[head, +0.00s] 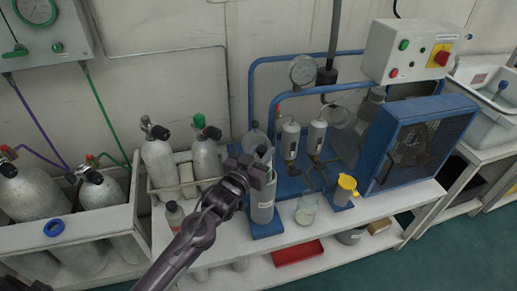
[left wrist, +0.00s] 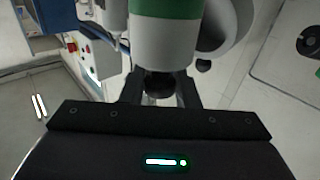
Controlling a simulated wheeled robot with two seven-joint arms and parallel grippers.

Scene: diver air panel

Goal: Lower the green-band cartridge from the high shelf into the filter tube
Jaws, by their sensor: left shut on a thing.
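My left gripper (head: 262,172) is at the top of a grey upright cylinder, the filter tube (head: 262,208), which stands on a blue base. In the left wrist view my left gripper (left wrist: 160,92) is shut on the dark round knob of the green-band cartridge (left wrist: 165,42). The cartridge is a pale cylinder with a wide green band, cut off by the top edge of that view. In the head view I cannot make out the cartridge's green band near the gripper, and I cannot tell whether the cartridge is inside the tube. My right gripper is not in view.
A clear jar (head: 306,210) and a yellow-topped cup (head: 345,190) stand right of the tube. Gas cylinders (head: 158,160) stand in a rack to the left. A blue caged fan unit (head: 415,145) is at right. A red tray (head: 298,252) lies on the lower shelf.

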